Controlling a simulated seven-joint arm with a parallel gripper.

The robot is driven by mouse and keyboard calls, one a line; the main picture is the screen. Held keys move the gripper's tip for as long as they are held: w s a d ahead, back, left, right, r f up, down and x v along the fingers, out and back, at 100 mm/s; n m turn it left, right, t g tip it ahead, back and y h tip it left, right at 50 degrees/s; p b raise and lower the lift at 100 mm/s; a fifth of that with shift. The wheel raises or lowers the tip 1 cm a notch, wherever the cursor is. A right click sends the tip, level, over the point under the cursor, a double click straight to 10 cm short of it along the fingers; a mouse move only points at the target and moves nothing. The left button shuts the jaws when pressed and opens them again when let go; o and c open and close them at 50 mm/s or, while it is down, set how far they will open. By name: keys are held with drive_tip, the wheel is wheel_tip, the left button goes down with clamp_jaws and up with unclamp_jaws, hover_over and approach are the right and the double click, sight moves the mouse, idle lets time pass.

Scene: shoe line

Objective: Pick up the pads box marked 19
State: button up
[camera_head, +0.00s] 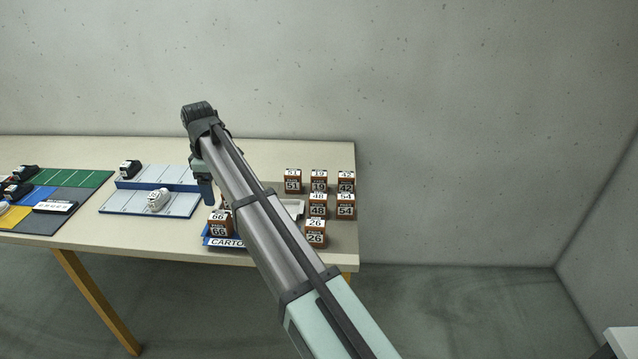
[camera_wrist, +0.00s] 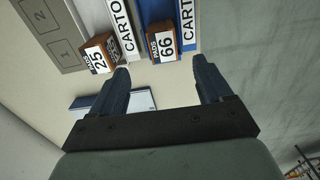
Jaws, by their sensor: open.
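The pads box that appears to read 19 (camera_head: 319,183) is small and brown with a white label. It stands upright in the back row near the table's right end, between the boxes marked 51 (camera_head: 293,183) and 42 (camera_head: 346,183). The box marked 48 (camera_head: 318,210) stands in front of it and partly hides it. My gripper (camera_head: 205,195) is open and empty, well to the left of it, above the table near the box marked 66 (camera_head: 219,228). In the wrist view my gripper (camera_wrist: 163,73) has its fingers apart. Box 19 is not in that view.
Boxes 54 (camera_head: 346,210) and 26 (camera_head: 316,238) crowd the right end. The wrist view shows box 25 (camera_wrist: 97,54) beside carton trays, one blue (camera_wrist: 149,12). Shoe stands (camera_head: 125,203) and a coloured mat (camera_head: 85,179) lie left. My arm hides part of the table.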

drive_tip(key=w+d+m, duration=0.2)
drive_tip(key=w+d, duration=0.4)
drive_tip(key=d, duration=0.3)
drive_tip(key=w+d+r+m, duration=0.1)
drive_tip(key=w+d, duration=0.6)
drive_tip(key=d, duration=0.2)
drive_tip(key=w+d+m, duration=0.2)
drive_tip(key=w+d, duration=0.4)
drive_tip(key=d, duration=0.4)
drive_tip(key=n+y, duration=0.2)
drive_tip(key=n, duration=0.3)
approach(319, 173)
drive_tip(key=f, duration=0.3)
drive_tip(key=a+f, duration=0.1)
drive_tip(key=f, duration=0.1)
drive_tip(key=shift+s+a+f, duration=0.1)
drive_tip(key=shift+s+f, duration=0.05)
drive_tip(key=shift+s, duration=0.1)
drive_tip(key=shift+w+a+f, duration=0.15)
drive_tip(key=shift+f, duration=1.25)
drive_tip(key=shift+w+a+f, duration=0.1)
drive_tip(key=shift+w+f, duration=0.05)
drive_tip(key=shift+f, duration=1.2)
drive_tip(key=c, duration=1.1)
